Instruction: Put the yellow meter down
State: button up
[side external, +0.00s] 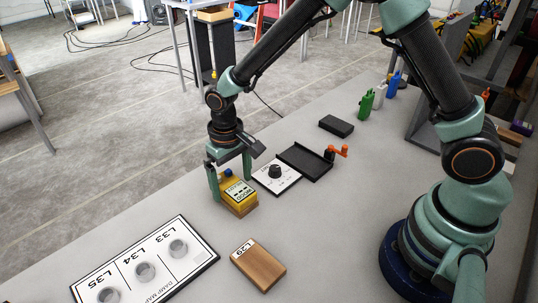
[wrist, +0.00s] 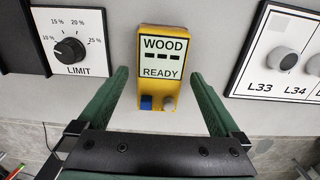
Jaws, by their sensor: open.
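The yellow meter (side external: 239,194) rests on the grey bench. Its screen reads WOOD READY. In the wrist view the yellow meter (wrist: 146,92) shows a blue button and a grey button at its near end. My gripper (side external: 231,182) is open around the meter. In the wrist view my green fingers (wrist: 160,76) stand apart, one on each side of the meter, with gaps visible. I cannot tell exactly what lies under the meter.
A wooden block (side external: 258,263) labelled L29 lies in front. A white board (side external: 150,266) marked L33, L34, L35 holds round pieces at lower left. A LIMIT dial plate (side external: 275,176) and black tray (side external: 305,161) are behind. Bare bench lies to the right.

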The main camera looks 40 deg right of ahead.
aim_at(233, 185)
notch_tip(233, 185, up, 11)
jog(key=s+d+r+t, duration=0.5)
jog(key=s+d+r, duration=0.5)
jog(key=d, duration=0.5)
jog(key=shift+s+r+t, duration=0.2)
jog(key=shift+s+t, duration=0.1)
jog(key=shift+s, duration=0.75)
